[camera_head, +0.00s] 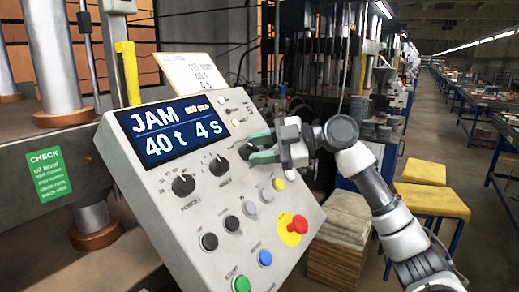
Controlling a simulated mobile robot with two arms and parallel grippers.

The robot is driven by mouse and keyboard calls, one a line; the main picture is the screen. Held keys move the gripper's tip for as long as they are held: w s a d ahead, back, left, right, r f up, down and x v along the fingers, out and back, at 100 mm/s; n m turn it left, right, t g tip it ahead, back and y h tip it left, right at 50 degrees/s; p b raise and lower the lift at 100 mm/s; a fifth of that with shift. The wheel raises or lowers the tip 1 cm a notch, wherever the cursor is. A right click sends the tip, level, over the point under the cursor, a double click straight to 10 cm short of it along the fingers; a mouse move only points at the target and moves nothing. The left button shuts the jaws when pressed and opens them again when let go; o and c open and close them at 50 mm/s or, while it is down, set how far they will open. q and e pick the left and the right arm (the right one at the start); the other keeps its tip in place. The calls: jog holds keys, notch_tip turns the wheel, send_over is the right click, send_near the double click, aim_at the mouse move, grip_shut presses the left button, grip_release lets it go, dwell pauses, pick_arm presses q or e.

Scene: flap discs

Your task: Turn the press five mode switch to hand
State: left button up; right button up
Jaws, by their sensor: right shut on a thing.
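The press's grey control panel (150,222) tilts toward me in the middle of the camera_head view. A row of black rotary knobs runs up across it: one at the lower left (183,185), a middle one (219,166), and a third, the mode switch (245,152), at the upper right. My right gripper (256,148) comes in from the right with green fingertips shut on this third knob. The fingers partly cover the knob and its markings, so its setting cannot be read. My left gripper is not in view.
The panel's display (165,128) reads JAM, 40 t, 4 s. Below the knobs are several buttons, including green (241,284) and blue (264,258), and a red emergency stop (298,224) on yellow. Yellow stools (424,173) and stacked boards (340,235) stand right of the panel.

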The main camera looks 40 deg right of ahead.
dwell(0.4)
jog(key=o, duration=0.9)
jog(key=shift+b+v, duration=1.6)
jog(key=shift+v, duration=3.85)
